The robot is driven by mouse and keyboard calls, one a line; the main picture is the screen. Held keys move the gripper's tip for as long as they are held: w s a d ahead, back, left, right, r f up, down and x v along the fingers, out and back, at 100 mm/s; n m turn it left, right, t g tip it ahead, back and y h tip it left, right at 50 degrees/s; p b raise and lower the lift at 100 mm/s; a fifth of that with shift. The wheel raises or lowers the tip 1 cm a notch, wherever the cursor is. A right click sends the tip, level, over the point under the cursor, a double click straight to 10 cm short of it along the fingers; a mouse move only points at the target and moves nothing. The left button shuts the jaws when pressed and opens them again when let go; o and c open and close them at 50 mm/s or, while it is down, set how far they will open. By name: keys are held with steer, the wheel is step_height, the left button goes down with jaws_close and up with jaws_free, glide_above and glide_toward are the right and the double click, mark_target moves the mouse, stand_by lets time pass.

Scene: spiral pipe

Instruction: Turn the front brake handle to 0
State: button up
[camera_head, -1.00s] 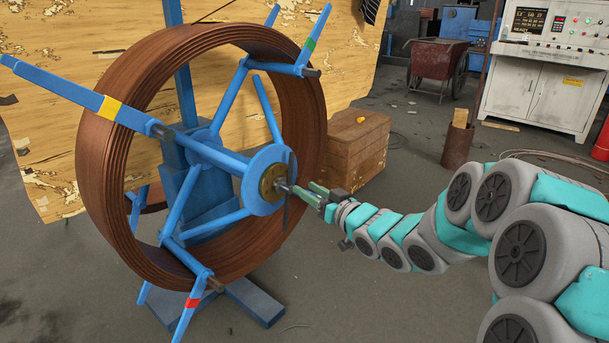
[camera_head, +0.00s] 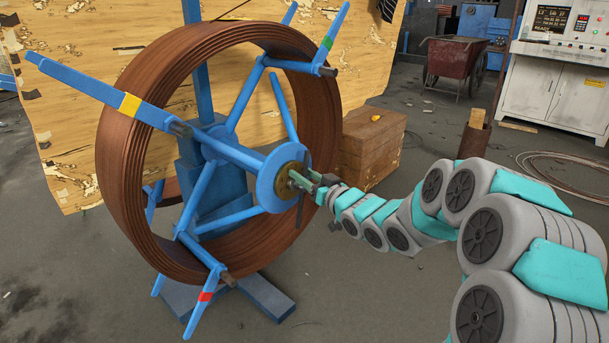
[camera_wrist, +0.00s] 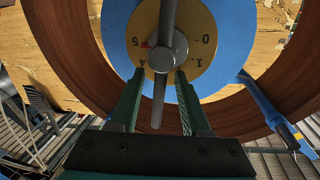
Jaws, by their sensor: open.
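The front brake handle (camera_wrist: 159,108) is a grey bar with a round hub, in front of a brass dial (camera_wrist: 192,52) on the blue wheel's hub. In the wrist view the bar stands nearly upright. My gripper (camera_wrist: 160,78) is open, with one green finger on each side of the bar just below the hub. Gaps show between fingers and bar. In the head view the handle (camera_head: 301,207) is a thin dark bar, and my gripper (camera_head: 306,182) reaches it from the right.
A copper pipe coil (camera_head: 120,195) hangs on the blue spoked wheel (camera_head: 205,255). Blue spokes (camera_wrist: 268,103) stick out near my gripper. A wooden crate (camera_head: 372,150) stands behind my gripper. A red cart (camera_head: 455,68) and a control cabinet (camera_head: 555,85) stand farther back.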

jaws_close()
stand_by(1.4)
